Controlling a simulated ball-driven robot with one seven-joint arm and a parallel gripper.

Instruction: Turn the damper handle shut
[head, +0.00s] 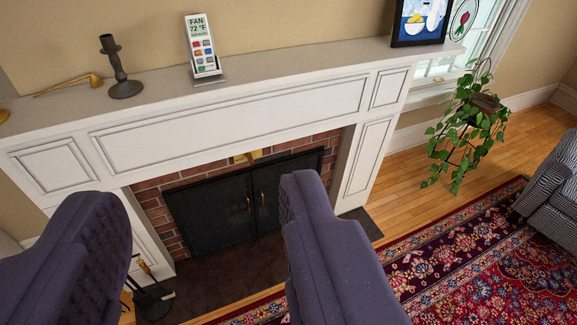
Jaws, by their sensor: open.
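A small brass piece (247,157), which looks like the damper handle, sits at the top middle of the brick fireplace opening, just above the black fire screen (210,212). It is small and partly against the brick, so I cannot tell how far it is turned. The fire screen has two brass door handles and stands closed in front of the firebox. My gripper is not in view.
Two purple upholstered chair parts (75,262) (335,255) stand in front of the fireplace, with a gap between them. Fire tools (153,300) stand at the hearth's left. A candlestick (121,70) and remote (202,48) stand on the mantel. A plant (468,125) stands right.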

